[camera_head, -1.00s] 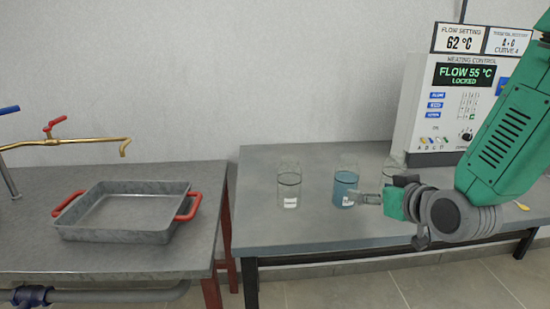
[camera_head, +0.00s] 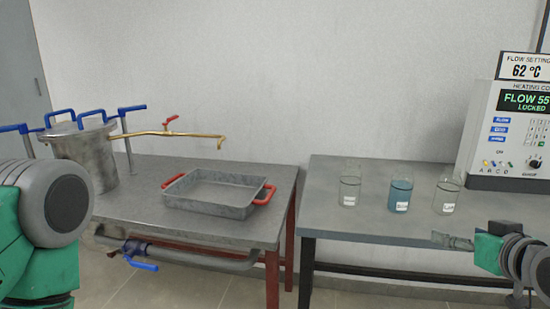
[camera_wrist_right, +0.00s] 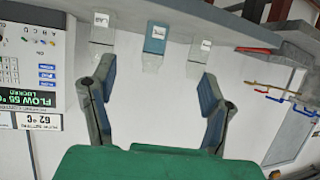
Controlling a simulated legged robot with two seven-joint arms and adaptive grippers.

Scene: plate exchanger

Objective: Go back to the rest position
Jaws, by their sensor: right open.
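My right gripper (camera_head: 453,241) is at the lower right of the head view, in front of the right table's front edge. It is empty, and its two fingers stand wide apart in the right wrist view (camera_wrist_right: 158,100). My left arm shows at the left edge of the head view, but its gripper is out of the picture. Three glass beakers stand upright on the right table (camera_head: 330,215): a clear one (camera_head: 349,191), one with blue liquid (camera_head: 401,195) and another clear one (camera_head: 446,195). My right gripper is apart from all of them.
A grey tray with red handles (camera_head: 215,194) sits on the left table (camera_head: 130,213). A metal vessel with blue handles (camera_head: 92,155) and a brass pipe (camera_head: 185,135) stand beside it. A heating control box (camera_head: 507,150) stands at the right. A gap separates the tables.

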